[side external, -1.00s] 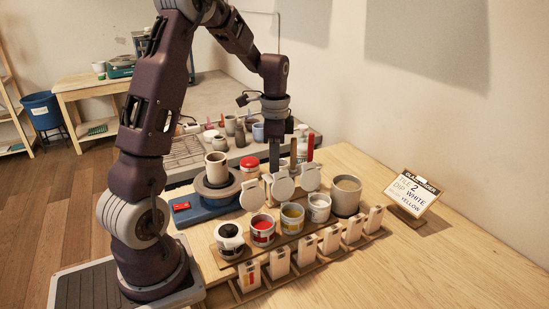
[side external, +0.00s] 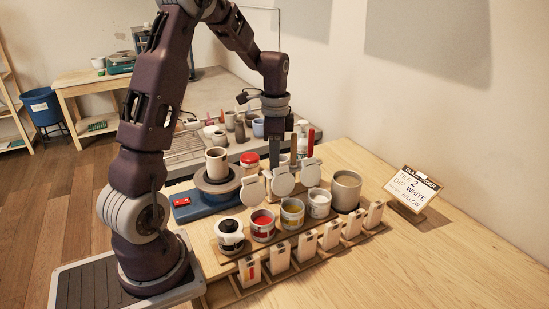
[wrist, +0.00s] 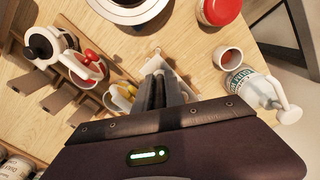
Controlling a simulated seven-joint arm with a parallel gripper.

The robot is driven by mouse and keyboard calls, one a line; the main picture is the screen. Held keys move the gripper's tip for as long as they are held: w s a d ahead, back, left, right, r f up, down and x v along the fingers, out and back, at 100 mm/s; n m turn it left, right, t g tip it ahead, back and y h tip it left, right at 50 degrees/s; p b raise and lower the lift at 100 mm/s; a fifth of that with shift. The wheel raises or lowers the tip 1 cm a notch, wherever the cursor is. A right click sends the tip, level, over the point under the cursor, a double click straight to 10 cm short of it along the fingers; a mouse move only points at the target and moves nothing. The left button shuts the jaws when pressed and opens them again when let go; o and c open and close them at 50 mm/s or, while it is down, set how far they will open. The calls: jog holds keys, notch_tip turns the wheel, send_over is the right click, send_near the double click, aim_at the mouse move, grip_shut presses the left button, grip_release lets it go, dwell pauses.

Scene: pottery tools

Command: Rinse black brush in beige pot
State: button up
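My gripper (side external: 275,162) points straight down behind the row of open paint jars. In the wrist view its two fingers (wrist: 162,88) lie close together, with nothing visible between them. A large beige pot (side external: 346,193) stands upright at the right end of the jar row, to the right of my gripper; the wrist view does not show it. A dark upright handle (side external: 293,150) stands just right of my fingers, beside a red handle (side external: 310,141); I cannot tell for sure that the dark one is the black brush. The bristles are hidden.
Jars of black (side external: 230,238), red (side external: 263,227), yellow (side external: 292,217) and white (side external: 319,204) paint stand in front, with raised lids. Several tiles (side external: 305,246) line the front. A cup (side external: 216,161) sits on the wheel at left. A sign (side external: 412,190) stands right.

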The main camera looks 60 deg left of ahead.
jog(key=o, duration=0.5)
jog(key=shift+f, duration=0.1)
jog(key=shift+c, duration=0.2)
notch_tip(320, 180, up, 7)
jog(key=shift+r, duration=0.1)
